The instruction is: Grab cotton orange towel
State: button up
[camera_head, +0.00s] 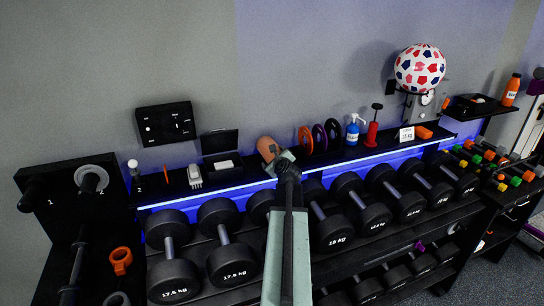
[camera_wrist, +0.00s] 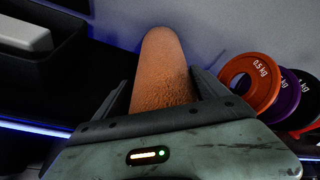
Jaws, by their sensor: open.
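The orange towel (camera_head: 267,148) looks like a rolled, rounded orange-brown bundle on the shelf above the dumbbells. In the wrist view the towel (camera_wrist: 163,68) has a textured surface and stands out between the two fingers. My gripper (camera_head: 275,162) is at the towel in the head view and covers its lower part. In the wrist view my gripper (camera_wrist: 162,95) is open, with one finger on each side of the towel. A dark gap shows on the left side; contact on the right cannot be told. The towel's near end is hidden by the gripper body.
Orange, purple and black weight plates (camera_wrist: 252,82) stand close to the right finger. A black box (camera_head: 222,168) with a white item is to the left. A blue bottle (camera_head: 352,131) and a red pump (camera_head: 372,132) stand farther right. Dumbbells (camera_head: 333,232) fill the rack below.

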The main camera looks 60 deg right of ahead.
jog(key=shift+s, duration=0.2)
jog(key=c, duration=1.2)
jog(key=shift+o, duration=0.2)
jog(key=shift+s+d, duration=0.1)
jog(key=shift+r, duration=0.15)
